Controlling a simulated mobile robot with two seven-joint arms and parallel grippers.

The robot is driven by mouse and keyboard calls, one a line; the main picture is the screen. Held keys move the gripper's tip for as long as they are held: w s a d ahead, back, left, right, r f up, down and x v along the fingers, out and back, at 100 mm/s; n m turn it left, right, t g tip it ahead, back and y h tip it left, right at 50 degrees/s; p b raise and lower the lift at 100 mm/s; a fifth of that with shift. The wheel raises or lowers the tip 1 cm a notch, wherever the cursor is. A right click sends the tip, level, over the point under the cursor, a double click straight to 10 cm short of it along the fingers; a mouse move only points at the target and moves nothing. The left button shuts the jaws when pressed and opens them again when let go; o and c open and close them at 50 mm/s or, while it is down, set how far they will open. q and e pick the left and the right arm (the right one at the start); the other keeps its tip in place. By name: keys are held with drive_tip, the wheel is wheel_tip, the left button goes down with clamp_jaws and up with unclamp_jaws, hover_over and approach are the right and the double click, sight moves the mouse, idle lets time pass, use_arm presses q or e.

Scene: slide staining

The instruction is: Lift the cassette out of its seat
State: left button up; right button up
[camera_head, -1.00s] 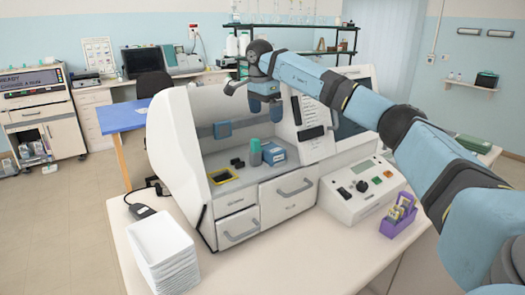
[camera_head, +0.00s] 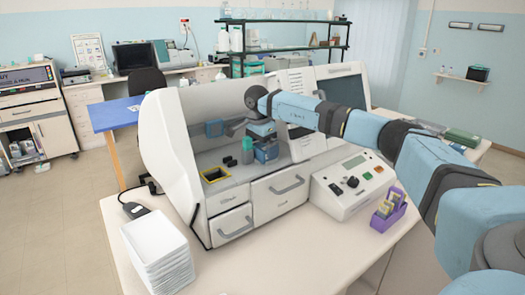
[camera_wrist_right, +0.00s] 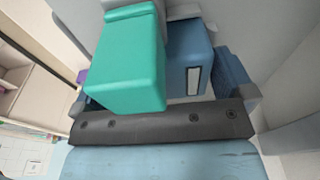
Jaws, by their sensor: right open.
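The seat is hidden. My left gripper is not in view.
The white machine (camera_head: 168,145) walls in the bay on the left and back. A yellow-rimmed well (camera_head: 215,174) is at its front left. A control box (camera_head: 350,188), a purple rack (camera_head: 388,217) and stacked white trays (camera_head: 157,255) stand on the table, with its front clear.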

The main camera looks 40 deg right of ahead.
drive_tip(key=c, duration=0.8)
drive_tip(key=shift+o, duration=0.2)
drive_tip(key=shift+r, duration=0.1)
